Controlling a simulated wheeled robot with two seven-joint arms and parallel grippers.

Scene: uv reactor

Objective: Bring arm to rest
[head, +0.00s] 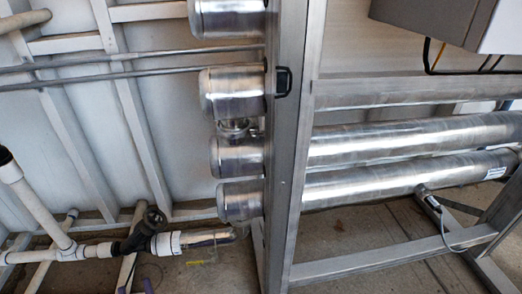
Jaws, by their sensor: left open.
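Two small bluish tips at the bottom edge, left of centre, look like the fingertips of my left gripper (135,288). They are apart, with nothing seen between them. The rest of that gripper and its arm are out of the picture. The tips show below the white pipework and the dark valve (150,221); I cannot tell how far in front of it they are. My right gripper is not in view.
A steel upright (290,150) runs through the middle. Steel reactor tubes (400,145) lie across the right, with rounded ends (238,155) left of the upright. A grey box (440,18) hangs at top right. Concrete floor (350,240) shows below.

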